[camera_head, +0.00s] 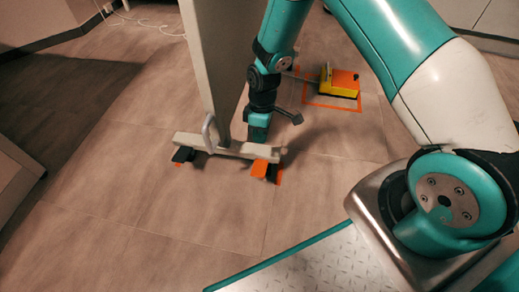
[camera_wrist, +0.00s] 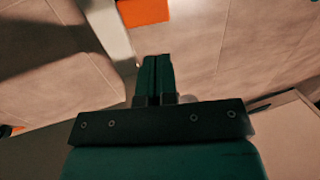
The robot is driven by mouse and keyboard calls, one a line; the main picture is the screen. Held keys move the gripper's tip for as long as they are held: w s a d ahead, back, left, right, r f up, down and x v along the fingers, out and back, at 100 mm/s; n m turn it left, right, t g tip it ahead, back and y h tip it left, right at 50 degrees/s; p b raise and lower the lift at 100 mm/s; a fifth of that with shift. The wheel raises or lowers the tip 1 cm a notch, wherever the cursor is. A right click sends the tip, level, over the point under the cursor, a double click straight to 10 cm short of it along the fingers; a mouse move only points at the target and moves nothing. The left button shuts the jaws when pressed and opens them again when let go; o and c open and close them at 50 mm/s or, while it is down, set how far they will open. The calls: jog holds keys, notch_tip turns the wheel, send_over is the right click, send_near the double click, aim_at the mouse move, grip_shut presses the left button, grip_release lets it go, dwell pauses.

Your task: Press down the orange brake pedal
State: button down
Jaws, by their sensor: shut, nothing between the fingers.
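The orange brake pedal (camera_head: 260,168) sticks out at the right end of the stand's pale foot bar, low over the floor. An orange patch (camera_wrist: 143,12) at the top of the wrist view looks like the same pedal, partly cut off. My gripper (camera_head: 257,136) points down just above and behind the bar's right end, close to the pedal. I cannot tell whether it touches the bar. In the wrist view my gripper's two teal fingers (camera_wrist: 156,62) are together and empty, with a gap to the orange patch.
A pale column (camera_head: 215,60) rises from the foot bar (camera_head: 228,148), left of my gripper, with a grey handle (camera_head: 208,132) beside it. A yellow-orange foot switch (camera_head: 340,84) lies behind, inside orange tape. The front floor is clear.

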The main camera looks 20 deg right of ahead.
aim_at(258, 173)
jog(key=b+x, duration=0.8)
jog(key=x, duration=0.5)
jog(key=shift+s+p, duration=0.1)
jog(key=shift+p, duration=0.2)
